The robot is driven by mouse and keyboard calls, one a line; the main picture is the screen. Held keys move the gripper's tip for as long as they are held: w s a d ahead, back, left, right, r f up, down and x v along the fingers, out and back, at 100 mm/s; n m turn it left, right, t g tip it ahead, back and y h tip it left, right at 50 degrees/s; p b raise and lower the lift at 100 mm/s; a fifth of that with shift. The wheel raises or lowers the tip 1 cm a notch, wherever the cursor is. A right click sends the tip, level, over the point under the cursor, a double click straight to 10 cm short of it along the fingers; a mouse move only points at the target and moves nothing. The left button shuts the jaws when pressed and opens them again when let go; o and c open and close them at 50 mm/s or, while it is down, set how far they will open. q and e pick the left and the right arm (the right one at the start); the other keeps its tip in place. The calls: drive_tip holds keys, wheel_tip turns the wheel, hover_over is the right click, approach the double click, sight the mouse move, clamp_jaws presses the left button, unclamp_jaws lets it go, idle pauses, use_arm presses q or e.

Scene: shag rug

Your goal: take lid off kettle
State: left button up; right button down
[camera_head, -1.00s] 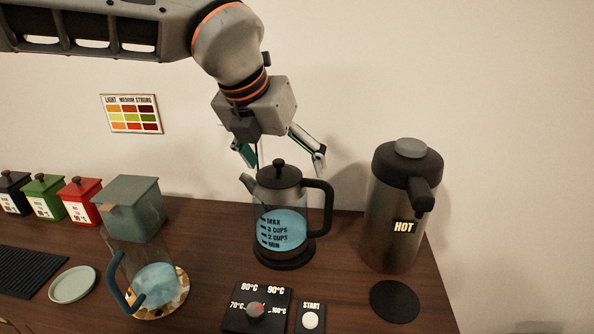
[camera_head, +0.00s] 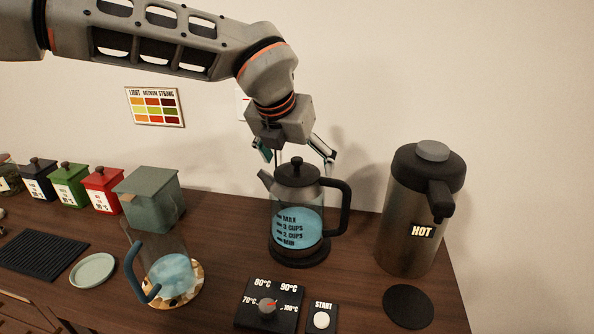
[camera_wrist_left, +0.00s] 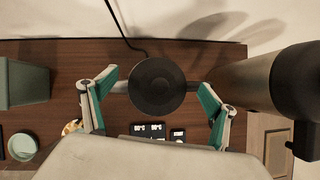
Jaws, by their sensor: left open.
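The glass kettle (camera_head: 299,224) stands upright on its dark base, with blue water inside and a black handle on the right. Its dark lid (camera_head: 297,176) with a black knob sits on top. In the left wrist view the lid (camera_wrist_left: 157,86) shows from above as a dark disc. My left gripper (camera_head: 297,157) is open above the kettle, pointing down, one finger to each side of the knob. In the left wrist view its fingers (camera_wrist_left: 157,100) spread to both sides of the lid, with nothing held. Contact cannot be told. My right gripper is not in view.
A steel HOT dispenser (camera_head: 409,215) stands right of the kettle. A glass pitcher with a grey-green box above it (camera_head: 150,196) stands left. A control panel (camera_head: 268,307) lies in front. Several tea boxes and the wall are behind and left.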

sight(297, 158)
use_arm(q)
drive_tip(key=c, duration=1.2)
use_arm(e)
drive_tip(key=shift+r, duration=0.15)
use_arm(q)
drive_tip(key=shift+r, duration=0.1)
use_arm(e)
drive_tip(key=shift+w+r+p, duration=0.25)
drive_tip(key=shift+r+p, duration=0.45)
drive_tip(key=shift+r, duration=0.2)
use_arm(q)
wheel_tip(297, 158, up, 20)
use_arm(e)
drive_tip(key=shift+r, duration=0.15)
